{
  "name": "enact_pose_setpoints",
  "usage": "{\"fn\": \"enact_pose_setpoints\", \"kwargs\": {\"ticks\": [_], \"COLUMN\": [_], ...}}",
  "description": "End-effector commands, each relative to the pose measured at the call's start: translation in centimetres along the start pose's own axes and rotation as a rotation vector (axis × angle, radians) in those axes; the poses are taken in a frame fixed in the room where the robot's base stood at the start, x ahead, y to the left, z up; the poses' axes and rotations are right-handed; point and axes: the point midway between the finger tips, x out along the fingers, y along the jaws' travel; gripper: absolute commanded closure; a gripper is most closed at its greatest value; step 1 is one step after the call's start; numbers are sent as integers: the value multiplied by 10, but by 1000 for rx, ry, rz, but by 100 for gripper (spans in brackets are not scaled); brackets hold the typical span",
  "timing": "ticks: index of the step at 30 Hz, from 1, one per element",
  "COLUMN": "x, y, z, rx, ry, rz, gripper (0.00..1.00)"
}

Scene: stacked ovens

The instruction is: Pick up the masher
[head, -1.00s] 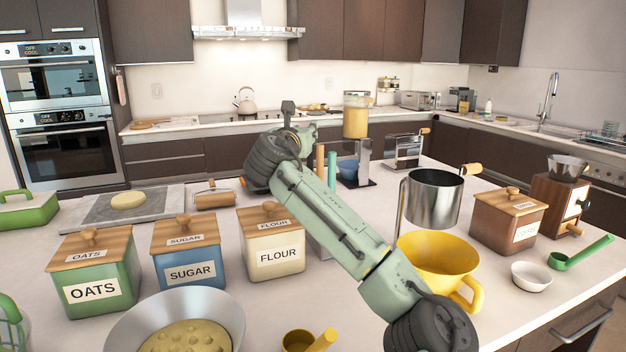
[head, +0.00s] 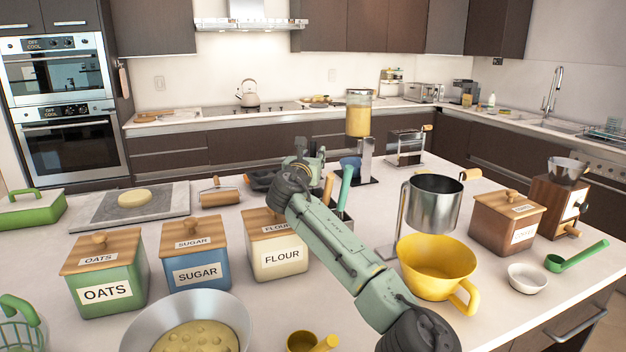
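No masher can be made out for certain. A utensil holder (head: 347,224) stands behind my forearm, mostly hidden by it. A teal handle (head: 346,186) and a wooden handle (head: 328,188) rise from it; their lower ends are out of sight, so I cannot tell whether either belongs to a masher. My gripper (head: 314,166) is at the far end of the arm, just left of and beyond these handles. It is partly hidden by my own wrist, and its fingers are too small and covered to show whether they are open or shut.
Oats, sugar and flour canisters (head: 278,258) stand left of my arm. A metal sifter (head: 432,205) on a stand and a yellow bowl (head: 432,258) are close on its right. A metal bowl (head: 140,335) is in front.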

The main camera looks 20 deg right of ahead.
Motion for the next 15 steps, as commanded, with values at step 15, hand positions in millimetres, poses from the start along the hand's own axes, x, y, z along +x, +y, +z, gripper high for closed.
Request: {"fn": "enact_pose_setpoints", "kwargs": {"ticks": [15], "x": [9], "y": [0], "z": [0], "rx": [-1], "ry": [-1], "rz": [1], "gripper": [82]}}
